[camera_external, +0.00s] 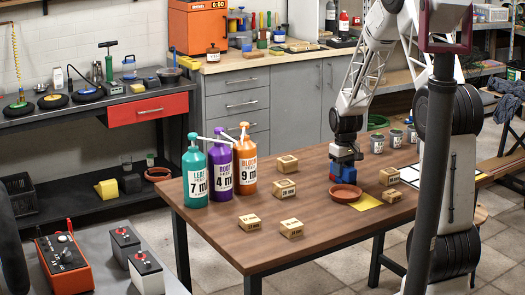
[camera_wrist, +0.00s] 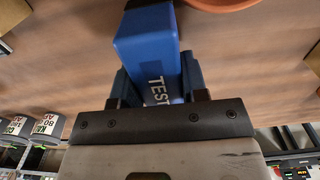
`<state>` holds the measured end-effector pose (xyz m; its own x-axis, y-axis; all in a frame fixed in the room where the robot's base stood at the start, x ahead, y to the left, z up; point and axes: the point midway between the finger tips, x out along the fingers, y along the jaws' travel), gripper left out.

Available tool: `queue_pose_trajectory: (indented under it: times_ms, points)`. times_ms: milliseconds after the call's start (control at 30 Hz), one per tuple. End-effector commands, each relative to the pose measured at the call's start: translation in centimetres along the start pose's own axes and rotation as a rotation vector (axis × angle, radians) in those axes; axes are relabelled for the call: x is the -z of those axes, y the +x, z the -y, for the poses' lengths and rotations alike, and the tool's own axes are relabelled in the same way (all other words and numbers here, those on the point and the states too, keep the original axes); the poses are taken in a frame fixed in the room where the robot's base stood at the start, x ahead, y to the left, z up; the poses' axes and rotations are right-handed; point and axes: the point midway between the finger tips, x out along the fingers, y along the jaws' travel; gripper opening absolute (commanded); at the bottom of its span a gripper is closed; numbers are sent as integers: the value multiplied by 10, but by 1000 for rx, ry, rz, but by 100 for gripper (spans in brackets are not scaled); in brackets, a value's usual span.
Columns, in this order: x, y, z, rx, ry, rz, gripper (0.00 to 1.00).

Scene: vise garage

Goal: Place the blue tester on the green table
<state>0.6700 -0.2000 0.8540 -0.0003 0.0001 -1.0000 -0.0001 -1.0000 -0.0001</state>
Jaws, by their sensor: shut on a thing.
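The blue tester (camera_external: 342,171) is a blue block at the right part of the brown wooden table (camera_external: 225,243), behind the terracotta dish. In the wrist view the tester (camera_wrist: 147,42) shows the letters "TEST" on one face. My gripper (camera_external: 345,157) points down from above, with its fingers on both sides of the tester. In the wrist view my gripper (camera_wrist: 158,85) is shut on it. Whether the tester touches the tabletop cannot be told. No table in view has a clearly green top.
A terracotta dish (camera_external: 345,193) is close to the tester, and a yellow sheet (camera_external: 367,201) lies beside it. Several wooden blocks (camera_external: 285,188) and three pump bottles (camera_external: 220,167) stand to the left. Cans (camera_external: 377,143) stand behind.

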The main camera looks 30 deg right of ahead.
Motion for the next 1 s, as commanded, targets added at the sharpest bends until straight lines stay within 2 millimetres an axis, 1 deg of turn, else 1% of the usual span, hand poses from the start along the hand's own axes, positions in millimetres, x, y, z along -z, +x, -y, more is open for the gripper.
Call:
queue_pose_trajectory:
  times_ms: [233,267,400,767,867,1000]
  points:
    - [0,3,0,0,0,0,12]
    - [0,3,0,0,0,0,45]
    - [0,3,0,0,0,0,66]
    - [0,1,0,0,0,0,66]
    - [0,-3,0,0,0,-1,66]
    - [0,-13,0,-1,0,-3,66]
